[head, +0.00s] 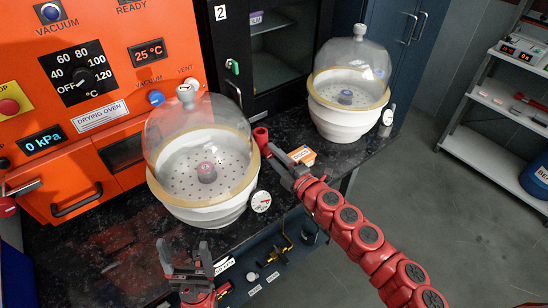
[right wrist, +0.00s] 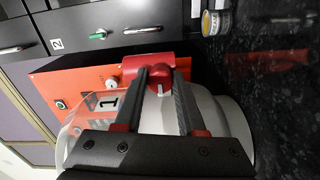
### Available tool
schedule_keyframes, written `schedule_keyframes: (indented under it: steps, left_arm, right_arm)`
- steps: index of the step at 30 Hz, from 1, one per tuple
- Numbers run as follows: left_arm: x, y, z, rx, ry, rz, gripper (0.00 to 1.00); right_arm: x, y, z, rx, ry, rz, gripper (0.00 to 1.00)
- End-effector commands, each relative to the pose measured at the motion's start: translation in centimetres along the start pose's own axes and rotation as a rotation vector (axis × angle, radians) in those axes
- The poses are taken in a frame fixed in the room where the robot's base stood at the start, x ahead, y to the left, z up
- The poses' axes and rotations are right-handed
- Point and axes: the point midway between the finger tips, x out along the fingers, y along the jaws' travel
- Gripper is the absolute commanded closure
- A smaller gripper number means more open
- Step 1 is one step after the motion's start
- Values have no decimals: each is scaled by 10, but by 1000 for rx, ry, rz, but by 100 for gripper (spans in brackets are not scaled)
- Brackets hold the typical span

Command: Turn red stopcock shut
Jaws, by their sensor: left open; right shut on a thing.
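The red stopcock (head: 260,136) sits at the right side of the near glass-domed desiccator (head: 195,207). My right gripper (head: 270,152) reaches it from the lower right and is shut on it. In the right wrist view the red stopcock (right wrist: 147,60) shows at the fingertips of the right gripper (right wrist: 162,72), with a small pale part between the fingers. The exact angle of its handle is hard to tell. My left gripper (head: 185,257) is open and empty, in front of the near desiccator.
A dial gauge (head: 261,201) is at the near desiccator's right side. A second desiccator (head: 345,118) stands at the back right. The orange drying oven (head: 65,170) is at the left. A small orange-and-white box (head: 302,155) lies on the dark bench (head: 100,245) near my right gripper.

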Motion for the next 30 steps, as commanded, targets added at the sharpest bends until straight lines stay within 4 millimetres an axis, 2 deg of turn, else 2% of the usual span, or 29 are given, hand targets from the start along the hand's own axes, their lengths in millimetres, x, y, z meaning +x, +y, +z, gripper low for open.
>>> schedule_keyframes:
  steps: [12,13,18,30]
  left_arm:
    - [-1,0,0,0,0,0,19]
    - [-1,0,0,0,0,0,19]
    - [-1,0,0,0,0,0,19]
    - [-2,0,0,0,0,0,19]
  right_arm:
    - [0,-1,-1,-9,2,-1,100]
    - [0,-1,-1,-9,2,-1,59]
    - [0,0,-1,-8,2,-1,31]
    - [-6,0,1,-8,0,0,31]
